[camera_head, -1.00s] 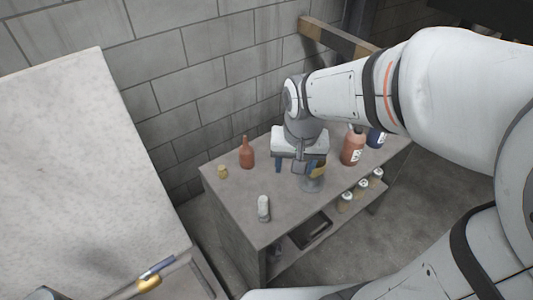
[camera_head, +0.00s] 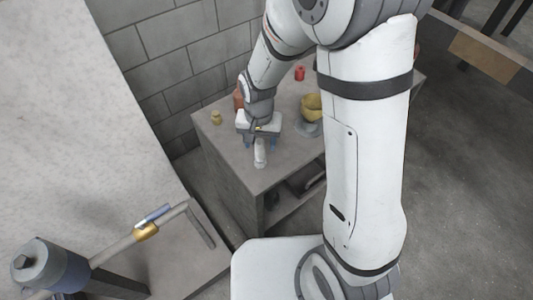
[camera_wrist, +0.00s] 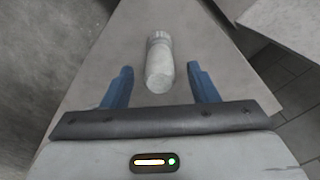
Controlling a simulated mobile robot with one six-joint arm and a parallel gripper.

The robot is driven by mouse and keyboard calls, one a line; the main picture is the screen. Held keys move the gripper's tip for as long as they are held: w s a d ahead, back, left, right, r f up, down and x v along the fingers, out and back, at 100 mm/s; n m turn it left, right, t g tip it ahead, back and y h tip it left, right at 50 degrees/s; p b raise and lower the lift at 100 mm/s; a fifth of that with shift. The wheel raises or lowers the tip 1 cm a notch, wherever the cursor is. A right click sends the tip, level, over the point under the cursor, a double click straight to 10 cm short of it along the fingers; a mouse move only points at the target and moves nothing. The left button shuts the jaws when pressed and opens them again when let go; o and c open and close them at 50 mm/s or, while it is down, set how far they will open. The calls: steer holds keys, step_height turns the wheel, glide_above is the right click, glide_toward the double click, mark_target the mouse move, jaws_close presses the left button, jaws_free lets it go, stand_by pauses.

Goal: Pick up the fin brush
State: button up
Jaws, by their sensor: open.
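The fin brush appears to be the pale grey-white, bottle-shaped object (camera_head: 260,157) lying or standing near the front left of the grey table; its bristles cannot be made out. In the wrist view the same brush (camera_wrist: 159,66) shows between my two blue fingers, with a ribbed collar at its far end. My gripper (camera_head: 260,146) is open over it. Clear gaps show on both sides of the brush, and neither finger appears to touch it. The gripper partly hides the brush's upper end in the head view.
The grey table (camera_head: 225,145) stands against a block wall. A yellow bowl (camera_head: 312,104) on a grey base, a red can (camera_head: 299,73), a brown bottle (camera_head: 238,99) partly behind my gripper, and a small yellow jar (camera_head: 216,118) are around. A lower shelf is under the tabletop.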

steer(key=shift+f, duration=0.75)
steer(key=shift+c, duration=0.4)
steer(key=c, duration=1)
